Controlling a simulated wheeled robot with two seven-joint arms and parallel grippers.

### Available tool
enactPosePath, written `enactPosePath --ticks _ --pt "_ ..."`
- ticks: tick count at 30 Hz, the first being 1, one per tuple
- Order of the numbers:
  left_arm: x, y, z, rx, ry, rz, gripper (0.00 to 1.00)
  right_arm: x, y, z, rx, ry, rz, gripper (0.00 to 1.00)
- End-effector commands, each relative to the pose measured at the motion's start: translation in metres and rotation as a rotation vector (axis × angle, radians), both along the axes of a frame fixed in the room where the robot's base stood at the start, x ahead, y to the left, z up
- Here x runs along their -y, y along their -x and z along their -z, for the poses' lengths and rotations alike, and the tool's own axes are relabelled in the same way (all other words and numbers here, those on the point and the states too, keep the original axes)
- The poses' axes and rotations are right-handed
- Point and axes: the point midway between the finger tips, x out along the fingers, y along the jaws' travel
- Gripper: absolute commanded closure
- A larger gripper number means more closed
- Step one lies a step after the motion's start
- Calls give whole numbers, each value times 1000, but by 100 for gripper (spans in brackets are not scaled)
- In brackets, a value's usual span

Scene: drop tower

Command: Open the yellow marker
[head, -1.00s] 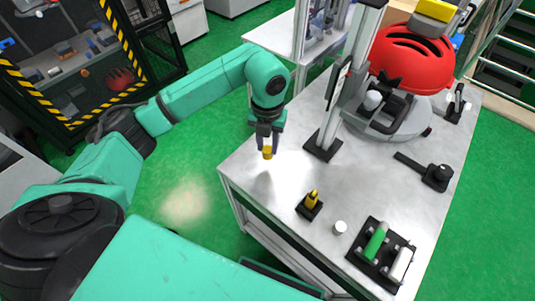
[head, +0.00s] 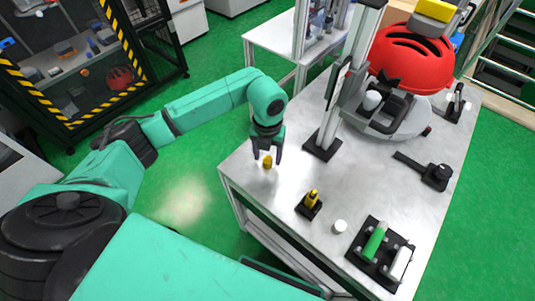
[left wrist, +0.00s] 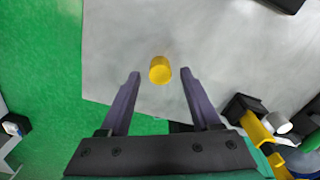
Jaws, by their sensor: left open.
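The yellow marker (head: 312,199) stands upright in a small black holder (head: 307,211) on the table and shows at the lower right of the left wrist view (left wrist: 258,133). Its narrow tip end is uncovered. A separate yellow cap (head: 267,162) is near the table's left part, by my left gripper (head: 267,155). The left gripper is open, with a gap on both sides of the cap. In the left wrist view the cap (left wrist: 160,70) sits between and slightly beyond the fingertips. I cannot tell for sure whether it rests on the table. My right gripper is not seen.
A white cap (head: 340,226) stands near the holder. A black tray (head: 360,262) holds a green marker (head: 375,243) and a white one (head: 400,264). The drop tower post (head: 328,128) and red helmet (head: 411,56) stand behind. The table's left edge is close to the yellow cap.

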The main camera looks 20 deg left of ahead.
Motion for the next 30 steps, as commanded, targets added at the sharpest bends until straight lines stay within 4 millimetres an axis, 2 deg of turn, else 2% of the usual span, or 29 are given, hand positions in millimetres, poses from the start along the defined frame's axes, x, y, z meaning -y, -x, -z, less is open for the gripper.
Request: enactPosePath --ticks 2,5,12,15,18,22,30 --pt "0 0 -5 0 0 0 36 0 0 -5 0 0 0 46" --pt "0 -1 -15 4 2 -1 36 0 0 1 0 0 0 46" --pt "0 -2 -79 7 0 1 36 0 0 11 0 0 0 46" --pt "0 -2 -103 5 1 0 36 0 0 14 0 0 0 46" --pt "0 -2 -118 3 0 0 36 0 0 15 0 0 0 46" --pt "0 -2 -124 0 1 0 36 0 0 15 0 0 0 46" --pt "0 -1 -123 0 0 0 36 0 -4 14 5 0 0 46"
